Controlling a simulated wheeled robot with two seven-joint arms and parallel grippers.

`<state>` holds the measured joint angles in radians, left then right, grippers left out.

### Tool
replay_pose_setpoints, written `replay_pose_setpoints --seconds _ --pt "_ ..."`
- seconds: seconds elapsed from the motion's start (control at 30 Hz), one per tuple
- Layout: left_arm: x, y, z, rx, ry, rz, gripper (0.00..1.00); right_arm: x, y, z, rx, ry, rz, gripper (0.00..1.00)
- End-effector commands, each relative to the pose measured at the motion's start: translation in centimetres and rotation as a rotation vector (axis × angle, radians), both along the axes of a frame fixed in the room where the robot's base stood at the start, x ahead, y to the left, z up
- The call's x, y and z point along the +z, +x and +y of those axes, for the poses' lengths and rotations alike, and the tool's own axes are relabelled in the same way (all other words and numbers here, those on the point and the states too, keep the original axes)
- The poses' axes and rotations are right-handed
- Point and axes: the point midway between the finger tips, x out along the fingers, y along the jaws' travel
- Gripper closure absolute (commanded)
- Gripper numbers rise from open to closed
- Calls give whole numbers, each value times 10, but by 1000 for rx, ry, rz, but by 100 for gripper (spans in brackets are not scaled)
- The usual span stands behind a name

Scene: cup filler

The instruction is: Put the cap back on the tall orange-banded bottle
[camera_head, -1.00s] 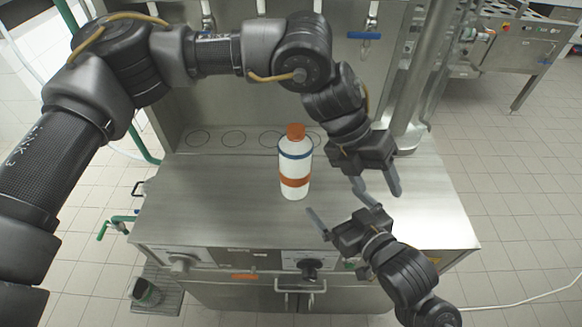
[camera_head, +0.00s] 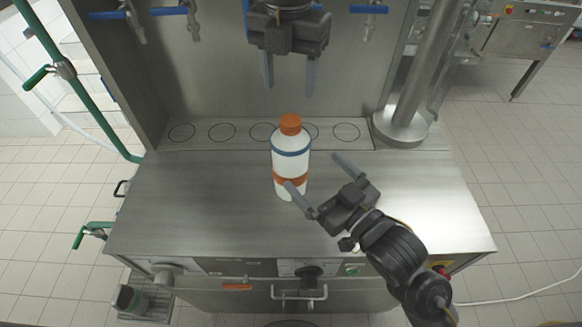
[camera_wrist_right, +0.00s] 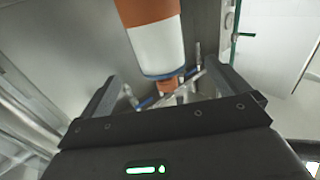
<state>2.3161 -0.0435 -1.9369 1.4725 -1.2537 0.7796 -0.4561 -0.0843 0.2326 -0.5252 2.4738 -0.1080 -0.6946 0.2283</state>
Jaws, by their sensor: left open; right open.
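The tall white bottle (camera_head: 290,165) stands upright on the steel counter, with a blue band near its shoulder and an orange band low down. The orange cap (camera_head: 290,124) sits on its top; I cannot tell how tightly. My left gripper (camera_head: 289,85) is open and empty, fingers pointing down, higher in the picture than the cap and apart from it. My right gripper (camera_head: 311,170) is open at the bottle's lower right; one fingertip overlaps the orange band, and contact is unclear. The right wrist view shows the bottle (camera_wrist_right: 155,45) and cap (camera_wrist_right: 167,85) upside down between the fingers.
The steel counter (camera_head: 180,205) is clear to the left of the bottle. A row of marked circles (camera_head: 222,132) runs along the back. A thick metal column (camera_head: 410,100) stands at the back right. Taps with blue handles (camera_head: 168,11) hang above.

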Motion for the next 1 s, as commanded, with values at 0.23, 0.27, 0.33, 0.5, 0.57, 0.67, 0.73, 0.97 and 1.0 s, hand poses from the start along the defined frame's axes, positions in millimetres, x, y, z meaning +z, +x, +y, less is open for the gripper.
replay_pose_setpoints --seconds 0.23,0.27,0.33,0.5,0.57,0.67,0.73,0.97,1.0 --pt "0 0 -2 -4 0 0 44 1 27 19 -3 1 -2 0" --pt "0 0 -2 -4 0 0 44 0 32 22 -4 1 -1 0" --pt "0 0 -2 -4 -1 -1 44 1 42 29 -3 1 -1 0" --pt "0 0 -2 -5 -1 -1 44 1 63 45 -4 1 -1 0" --pt "0 0 -3 -5 -1 -1 44 0 69 49 -4 -1 1 0" --pt "0 0 -3 -5 -1 -1 44 0 77 55 -5 -1 1 0" --pt "0 0 -3 -5 -1 -1 44 -1 81 57 -5 -1 0 0" --pt "0 0 -3 -5 -1 -1 44 0 84 60 -5 -1 0 0" --pt "0 0 -3 -5 -1 -1 44 0 84 60 -5 -1 0 0"
